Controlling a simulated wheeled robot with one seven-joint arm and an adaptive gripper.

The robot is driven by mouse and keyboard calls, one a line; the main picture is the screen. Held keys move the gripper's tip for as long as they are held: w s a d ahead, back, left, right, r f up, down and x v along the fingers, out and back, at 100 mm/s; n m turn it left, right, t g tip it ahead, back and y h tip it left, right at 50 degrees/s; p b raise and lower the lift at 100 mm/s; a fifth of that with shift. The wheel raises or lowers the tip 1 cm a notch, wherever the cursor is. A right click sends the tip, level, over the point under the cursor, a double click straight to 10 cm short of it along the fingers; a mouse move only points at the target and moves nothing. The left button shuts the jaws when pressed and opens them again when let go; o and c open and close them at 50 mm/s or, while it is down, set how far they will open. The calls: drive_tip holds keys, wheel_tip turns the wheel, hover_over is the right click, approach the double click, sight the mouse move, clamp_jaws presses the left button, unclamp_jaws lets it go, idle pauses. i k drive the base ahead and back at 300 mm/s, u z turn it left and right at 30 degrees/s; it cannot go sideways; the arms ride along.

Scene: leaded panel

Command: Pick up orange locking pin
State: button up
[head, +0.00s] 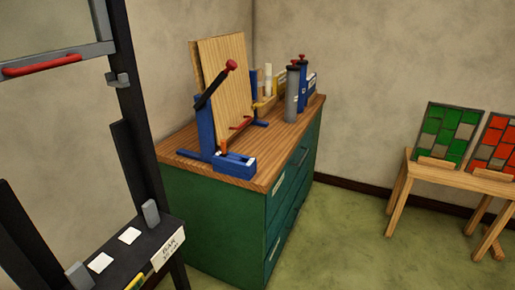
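The blue stand (205,128) holds upright wooden boards (222,75) and has a dark lever with a red knob (231,65). My gripper is not in view.
The green cabinet (215,215) has a wooden top, with grey and blue cylinders (292,95) at its back right. A dark frame (135,150) with a red handle (41,64) and a labelled shelf stands at left. A wooden bench (398,185) holds green and red panels. Green floor is clear between.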

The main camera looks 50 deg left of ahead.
sight(223, 143)
drive_tip(key=i, duration=1.4)
drive_tip(key=u, duration=3.65)
